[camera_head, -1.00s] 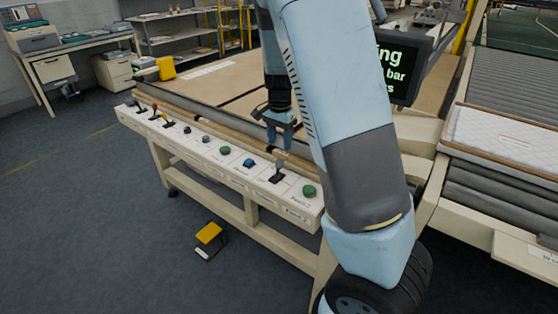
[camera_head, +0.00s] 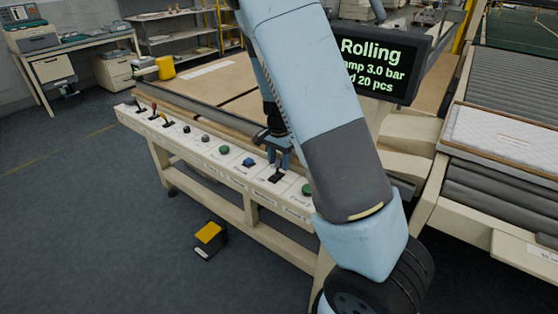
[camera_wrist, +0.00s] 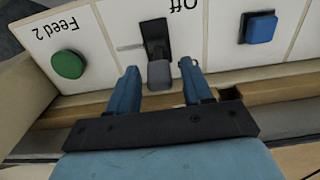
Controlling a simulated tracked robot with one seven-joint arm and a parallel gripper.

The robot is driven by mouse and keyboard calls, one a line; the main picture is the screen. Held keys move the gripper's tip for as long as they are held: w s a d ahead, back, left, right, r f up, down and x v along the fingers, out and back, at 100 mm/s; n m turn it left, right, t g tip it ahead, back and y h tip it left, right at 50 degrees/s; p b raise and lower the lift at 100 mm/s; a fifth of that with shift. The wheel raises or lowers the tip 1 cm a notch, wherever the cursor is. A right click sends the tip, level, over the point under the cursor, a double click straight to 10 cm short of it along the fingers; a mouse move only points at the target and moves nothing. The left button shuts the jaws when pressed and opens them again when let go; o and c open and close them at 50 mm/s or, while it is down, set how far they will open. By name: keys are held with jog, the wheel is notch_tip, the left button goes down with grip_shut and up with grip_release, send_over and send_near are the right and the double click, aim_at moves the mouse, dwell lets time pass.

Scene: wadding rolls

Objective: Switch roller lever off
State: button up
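The roller lever (camera_wrist: 155,36) has a black base and a grey knob. It sits on the cream control panel, and the word "Off" is printed to its right in the wrist view, upside down there. In the head view the lever (camera_head: 276,177) is near the panel's right end, its handle partly hidden by my fingers. My gripper (camera_wrist: 159,72) is open, its two blue fingers on either side of the grey knob, with gaps on both sides. In the head view my gripper (camera_head: 279,164) is just above the lever.
A green "Feed 2" button (camera_wrist: 68,64) and a blue button (camera_wrist: 261,27) flank the lever. Several more buttons and levers line the panel to the left. A screen (camera_head: 382,66) reads "Rolling". A yellow-topped pedal (camera_head: 208,233) lies on the floor.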

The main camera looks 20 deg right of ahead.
aim_at(277, 171)
jog(key=c, duration=0.8)
jog(key=shift+c, duration=0.2)
jog(key=shift+a, duration=0.15)
jog(key=shift+s+a+r+t+h, duration=0.1)
jog(key=shift+s+a+t+h, duration=0.25)
jog(key=shift+a+t+h, duration=0.35)
jog(key=shift+s+a+t+h, duration=0.3)
jog(key=shift+t+h, duration=0.2)
jog(key=shift+h, duration=0.5)
jog(key=shift+s+a+f+t+h, duration=0.1)
jog(key=shift+s+a+t+h, duration=0.2)
jog(key=shift+t+h, duration=0.25)
jog(key=shift+s+a+f+t+h, duration=0.1)
jog(key=shift+s+a+t+h, duration=0.2)
jog(key=shift+h, duration=0.35)
jog(key=shift+f+t+h, duration=0.1)
jog(key=shift+t+h, duration=0.15)
jog(key=shift+h, duration=0.05)
jog(key=o, duration=1)
jog(key=shift+c, duration=0.2)
jog(key=shift+s, duration=0.1)
jog(key=v, duration=1.3)
jog(key=shift+r, duration=0.35)
